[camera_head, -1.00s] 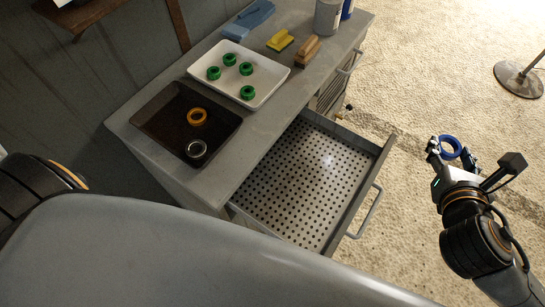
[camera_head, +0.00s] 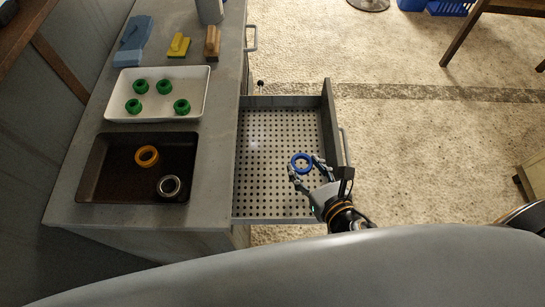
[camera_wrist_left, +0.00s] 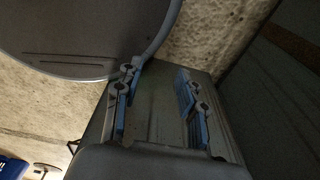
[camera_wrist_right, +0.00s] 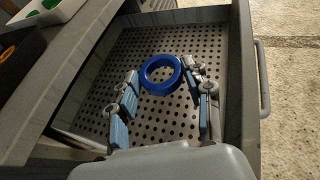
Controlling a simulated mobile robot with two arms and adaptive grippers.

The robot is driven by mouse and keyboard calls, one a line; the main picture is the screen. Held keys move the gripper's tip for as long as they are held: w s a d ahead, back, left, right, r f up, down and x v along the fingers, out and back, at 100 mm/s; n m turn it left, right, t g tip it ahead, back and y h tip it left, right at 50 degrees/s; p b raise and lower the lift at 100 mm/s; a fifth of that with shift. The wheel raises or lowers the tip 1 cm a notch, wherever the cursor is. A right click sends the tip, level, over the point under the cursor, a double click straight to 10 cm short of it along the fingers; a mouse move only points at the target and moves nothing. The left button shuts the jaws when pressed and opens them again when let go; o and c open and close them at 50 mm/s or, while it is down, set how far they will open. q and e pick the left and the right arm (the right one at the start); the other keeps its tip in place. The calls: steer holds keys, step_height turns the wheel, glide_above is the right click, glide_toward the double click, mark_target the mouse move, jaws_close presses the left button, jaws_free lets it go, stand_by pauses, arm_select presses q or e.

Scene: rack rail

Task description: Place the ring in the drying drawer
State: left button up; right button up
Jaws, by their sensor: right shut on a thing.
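The blue ring (camera_head: 301,155) is held between the fingertips of my right gripper (camera_head: 303,171), over the open drying drawer. In the right wrist view the ring (camera_wrist_right: 146,78) sits between the two fingers, above the perforated floor; its exact height is hard to tell. The drawer (camera_head: 327,108) is pulled out from the bench and its floor is empty. My left gripper (camera_wrist_left: 160,98) shows only in its own wrist view, fingers apart and nothing between them.
On the bench, a dark tray (camera_head: 117,140) holds an orange ring (camera_head: 147,149) and a silver ring (camera_head: 162,186). A white tray (camera_head: 160,80) holds several green rings. The drawer's front handle (camera_head: 347,150) stands out beside my right gripper.

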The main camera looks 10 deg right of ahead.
steer(key=w+a+f, duration=0.3)
steer(key=w+a, duration=0.2)
steer(key=w, duration=0.2)
glide_above(268, 163)
steer(key=s, duration=0.1)
steer(key=f, duration=0.5)
steer(key=shift+d, duration=0.25)
steer(key=shift+w+a+f, duration=0.25)
steer(key=shift+w+f, duration=0.1)
steer(key=shift+f, duration=0.2)
arm_select(q)
steer(key=shift+s+a+f+b, duration=0.45)
steer(key=shift+a+f+b, duration=0.05)
steer(key=shift+f+b, duration=0.2)
arm_select(e)
steer(key=shift+w+a+f, duration=0.1)
steer(key=shift+w+f, duration=0.05)
steer(key=shift+f, duration=1.55)
steer(key=shift+f, duration=0.2)
steer(key=o, duration=1.1)
arm_select(q)
steer(key=shift+a, duration=0.15)
arm_select(e)
steer(key=shift+o, duration=0.2)
steer(key=shift+r, duration=0.1)
